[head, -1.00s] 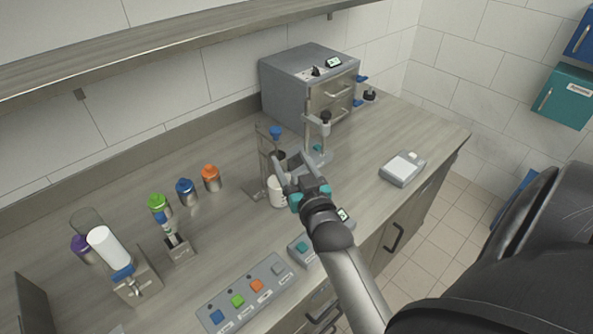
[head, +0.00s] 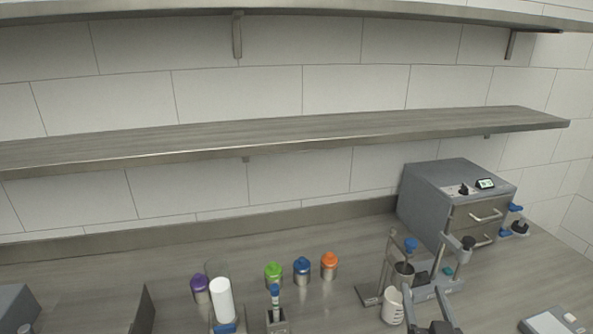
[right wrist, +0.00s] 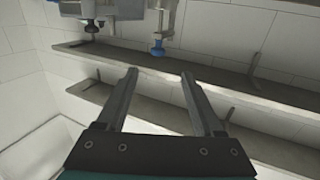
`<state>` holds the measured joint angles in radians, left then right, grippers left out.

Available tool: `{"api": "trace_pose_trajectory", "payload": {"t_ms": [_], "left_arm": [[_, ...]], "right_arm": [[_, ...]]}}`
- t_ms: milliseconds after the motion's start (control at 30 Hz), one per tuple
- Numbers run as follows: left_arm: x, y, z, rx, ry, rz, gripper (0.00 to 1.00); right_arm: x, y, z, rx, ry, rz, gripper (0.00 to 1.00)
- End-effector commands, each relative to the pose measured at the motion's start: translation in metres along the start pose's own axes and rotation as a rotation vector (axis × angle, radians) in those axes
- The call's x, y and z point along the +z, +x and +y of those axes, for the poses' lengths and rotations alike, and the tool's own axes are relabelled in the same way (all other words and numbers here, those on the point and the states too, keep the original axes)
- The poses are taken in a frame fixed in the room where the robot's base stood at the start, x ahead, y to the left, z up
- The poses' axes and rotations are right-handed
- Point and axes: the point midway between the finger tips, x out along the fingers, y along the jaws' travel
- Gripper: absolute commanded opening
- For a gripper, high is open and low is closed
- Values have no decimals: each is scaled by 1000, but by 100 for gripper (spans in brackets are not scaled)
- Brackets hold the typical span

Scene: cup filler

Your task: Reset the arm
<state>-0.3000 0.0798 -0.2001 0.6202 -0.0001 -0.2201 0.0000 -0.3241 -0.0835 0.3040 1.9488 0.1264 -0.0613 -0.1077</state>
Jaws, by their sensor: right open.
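My right gripper (head: 424,298) is at the bottom edge of the head view, just right of a white cup (head: 392,306). Its two fingers point up in the picture, spread apart with nothing between them. The right wrist view also shows the gripper (right wrist: 159,74) open and empty, with wall and shelf behind it. The cup is by a metal stand (head: 368,294) with a blue knob (head: 411,244). In the right wrist view a blue-ended clamp (right wrist: 157,48) hangs from grey equipment above the fingertips. My left gripper is not in view.
Purple (head: 199,283), green (head: 274,270), blue (head: 302,265) and orange (head: 329,259) capped containers stand left of the stand. A grey drawer unit (head: 425,200) is at the back right. A shelf (head: 300,135) runs above the counter. A scale-like device (head: 552,322) lies at lower right.

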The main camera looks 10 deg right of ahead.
Motion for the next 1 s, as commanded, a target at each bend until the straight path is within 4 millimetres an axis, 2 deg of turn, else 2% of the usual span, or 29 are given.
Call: {"api": "trace_pose_trajectory", "payload": {"t_ms": [167,267,367,533,700,1000], "left_arm": [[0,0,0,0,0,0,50],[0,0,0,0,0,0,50],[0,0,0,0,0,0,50],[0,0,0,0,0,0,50],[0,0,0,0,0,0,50],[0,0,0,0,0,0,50]], "right_arm": [[16,-10,-23,-76,-23,-140,69],[33,-25,-42,-140,-51,-281,69],[51,-47,-60,-200,-84,-428,69],[76,-97,-81,-283,-151,-681,69],[92,-150,-88,-336,-219,-901,69],[99,-223,-84,-381,-313,-1168,69]]}}
